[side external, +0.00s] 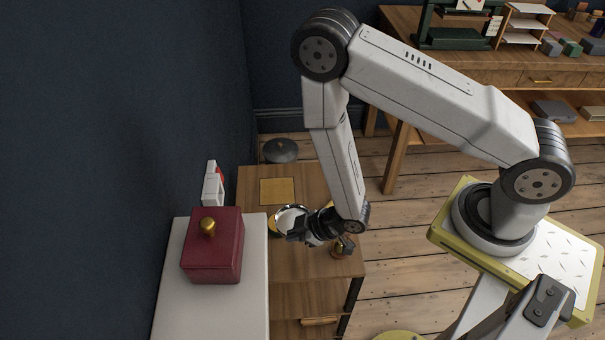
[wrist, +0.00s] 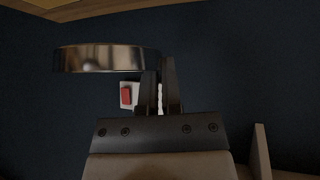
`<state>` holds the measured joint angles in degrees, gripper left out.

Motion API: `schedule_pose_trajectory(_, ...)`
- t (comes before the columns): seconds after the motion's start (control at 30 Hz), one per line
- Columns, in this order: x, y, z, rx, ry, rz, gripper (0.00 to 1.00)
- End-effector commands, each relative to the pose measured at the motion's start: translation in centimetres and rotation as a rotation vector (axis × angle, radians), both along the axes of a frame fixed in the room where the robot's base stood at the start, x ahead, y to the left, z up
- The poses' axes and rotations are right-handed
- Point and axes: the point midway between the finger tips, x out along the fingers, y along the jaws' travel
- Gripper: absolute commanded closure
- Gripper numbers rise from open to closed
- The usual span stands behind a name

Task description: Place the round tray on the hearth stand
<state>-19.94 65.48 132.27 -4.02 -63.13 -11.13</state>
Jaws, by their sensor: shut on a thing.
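My gripper (side external: 306,231) is above the wooden cabinet top, with its fingers shut on the edge of the round tray (side external: 289,220). In the wrist view the tray (wrist: 108,59) is a shiny metal disc with a shallow rim, seen nearly edge-on. It reaches left from my gripper's fingers (wrist: 160,68). In the side view the arm hides part of the tray, and its gap to the cabinet top is hard to judge. A dark round disc (side external: 281,150) stands behind the cabinet; I cannot tell whether it is the hearth stand.
A yellow square (side external: 278,191) lies on the cabinet top (side external: 318,187). A red box with a gold knob (side external: 212,249) sits on a white surface at left. A white fixture with a red part (side external: 212,186) is by the dark wall. A small dark-and-brass object (side external: 342,247) is near my gripper.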

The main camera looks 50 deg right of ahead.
Motion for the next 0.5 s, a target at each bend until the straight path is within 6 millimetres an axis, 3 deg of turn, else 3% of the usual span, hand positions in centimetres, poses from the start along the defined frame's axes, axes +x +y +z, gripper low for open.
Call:
schedule_pose_trajectory(0.27,0.1,0.0,3.9,0.003,-0.003,-0.001,1.00)
schedule_pose_trajectory(0.5,0.0,0.0,6.1,0.005,-0.001,0.000,1.00)
